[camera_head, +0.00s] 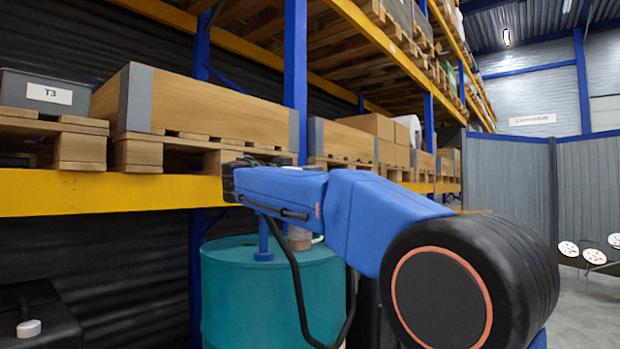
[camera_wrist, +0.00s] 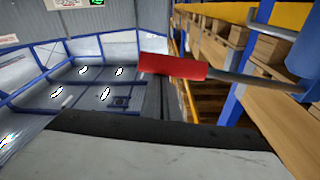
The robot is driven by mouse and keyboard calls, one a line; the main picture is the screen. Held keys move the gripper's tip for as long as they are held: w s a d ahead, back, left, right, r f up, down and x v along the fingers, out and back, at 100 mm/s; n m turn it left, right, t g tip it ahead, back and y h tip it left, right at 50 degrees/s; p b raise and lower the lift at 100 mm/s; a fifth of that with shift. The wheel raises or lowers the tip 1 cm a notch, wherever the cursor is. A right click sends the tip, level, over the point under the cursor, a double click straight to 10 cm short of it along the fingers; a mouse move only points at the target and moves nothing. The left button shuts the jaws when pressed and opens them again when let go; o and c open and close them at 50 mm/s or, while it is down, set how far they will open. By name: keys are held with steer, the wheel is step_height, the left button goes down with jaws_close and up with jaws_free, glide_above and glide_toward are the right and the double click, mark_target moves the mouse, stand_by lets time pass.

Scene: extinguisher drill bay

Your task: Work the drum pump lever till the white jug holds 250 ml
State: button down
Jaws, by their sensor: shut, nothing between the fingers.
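A teal drum (camera_head: 245,295) stands under the shelf in the head view. A blue pump post (camera_head: 263,240) rises from its top, with its upper part hidden behind my arm. In the wrist view the pump lever shows as a red grip (camera_wrist: 172,67) on a grey rod, running right to a blue part (camera_wrist: 304,52). My gripper (camera_wrist: 165,140) fills the bottom of the wrist view. It is shut and empty, with the red grip beyond it; I cannot tell whether they touch. I cannot make out the white jug in either view.
A pallet rack with a yellow beam (camera_head: 110,192) and blue uprights (camera_head: 295,80) stands behind the drum, close to my arm. It carries wooden crates (camera_head: 205,105) and a grey bin marked T3 (camera_head: 35,92). A black box (camera_head: 40,315) stands at lower left.

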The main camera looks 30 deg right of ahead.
steer(key=s+r+v, duration=0.1)
steer(key=v, duration=0.8)
steer(key=shift+r, duration=0.45)
steer(key=shift+a, duration=0.1)
stand_by(0.8)
steer(key=s+d+f+n+y, duration=0.1)
steer(key=s+f+n+y, duration=0.3)
steer(key=f, duration=0.6)
steer(key=s+d+f+n+g+y, duration=0.1)
steer(key=s+f+n+y, duration=0.1)
steer(key=s+f, duration=0.55)
steer(key=s+d+f+n+y, duration=0.2)
steer(key=s+f+n+y, duration=0.15)
steer(key=f, duration=0.75)
steer(key=s+a+f+n+y, duration=0.2)
steer(key=s+a+f+y, duration=0.1)
steer(key=f, duration=0.5)
steer(key=s+a+f+n+y, duration=0.2)
steer(key=s+a+f+y, duration=0.1)
steer(key=s+a+f, duration=0.3)
steer(key=s+a+f+n+y, duration=0.2)
steer(key=s+f, duration=0.6)
steer(key=f, duration=0.4)
steer(key=shift+a+f+g+y, duration=0.3)
steer(key=shift+a+y, duration=0.25)
steer(key=shift+a, duration=0.6)
